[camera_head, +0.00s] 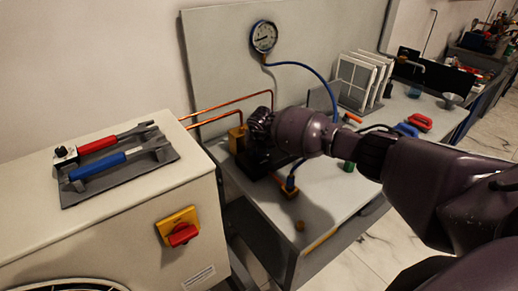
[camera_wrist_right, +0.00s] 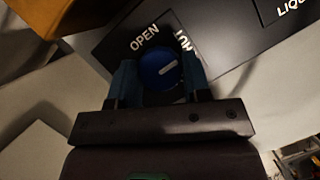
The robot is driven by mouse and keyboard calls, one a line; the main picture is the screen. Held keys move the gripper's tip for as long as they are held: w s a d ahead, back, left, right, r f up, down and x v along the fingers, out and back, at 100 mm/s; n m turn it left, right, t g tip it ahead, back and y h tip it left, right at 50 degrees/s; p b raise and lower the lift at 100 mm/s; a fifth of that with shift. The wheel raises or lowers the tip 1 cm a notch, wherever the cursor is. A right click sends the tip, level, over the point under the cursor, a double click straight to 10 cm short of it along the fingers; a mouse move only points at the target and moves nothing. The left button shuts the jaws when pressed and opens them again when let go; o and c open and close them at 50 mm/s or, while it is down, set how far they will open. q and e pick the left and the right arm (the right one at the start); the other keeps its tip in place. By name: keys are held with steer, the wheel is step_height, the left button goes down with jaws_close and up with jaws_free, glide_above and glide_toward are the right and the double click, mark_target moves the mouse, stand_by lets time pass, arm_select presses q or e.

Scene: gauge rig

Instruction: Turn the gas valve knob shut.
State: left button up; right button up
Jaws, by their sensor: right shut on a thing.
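The gas valve knob (camera_wrist_right: 158,65) is round and blue with a short white line, set on a dark panel (camera_wrist_right: 105,40) in the right wrist view. The line slants slightly up to the right. The word OPEN is printed above the knob; a second word at its upper right is partly hidden, its letters looking like the end of SHUT. My right gripper (camera_wrist_right: 160,85) has one finger on each side of the knob and is shut on it. In the head view my right gripper (camera_head: 258,128) is over the dark manifold (camera_head: 257,163), and the knob is hidden. My left gripper is not in view.
A pressure gauge (camera_head: 264,37) with a blue hose (camera_head: 312,70) is on the back board. Copper pipes (camera_head: 222,108) run to a brass block (camera_head: 237,140). A grey cabinet (camera_head: 120,215) with a red switch (camera_head: 182,235) stands at left. White filter panels (camera_head: 358,80) stand behind my arm.

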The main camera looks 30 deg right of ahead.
steer(key=o, duration=0.8)
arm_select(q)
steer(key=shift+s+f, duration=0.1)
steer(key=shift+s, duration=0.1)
arm_select(e)
steer(key=shift+o, duration=0.7)
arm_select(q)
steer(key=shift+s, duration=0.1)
arm_select(e)
steer(key=shift+r, duration=0.1)
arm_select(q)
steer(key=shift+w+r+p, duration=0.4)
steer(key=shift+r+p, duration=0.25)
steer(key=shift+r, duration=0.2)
arm_select(e)
steer(key=v, duration=1)
steer(key=shift+r, duration=0.3)
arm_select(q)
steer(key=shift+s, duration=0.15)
arm_select(e)
steer(key=shift+s, duration=0.1)
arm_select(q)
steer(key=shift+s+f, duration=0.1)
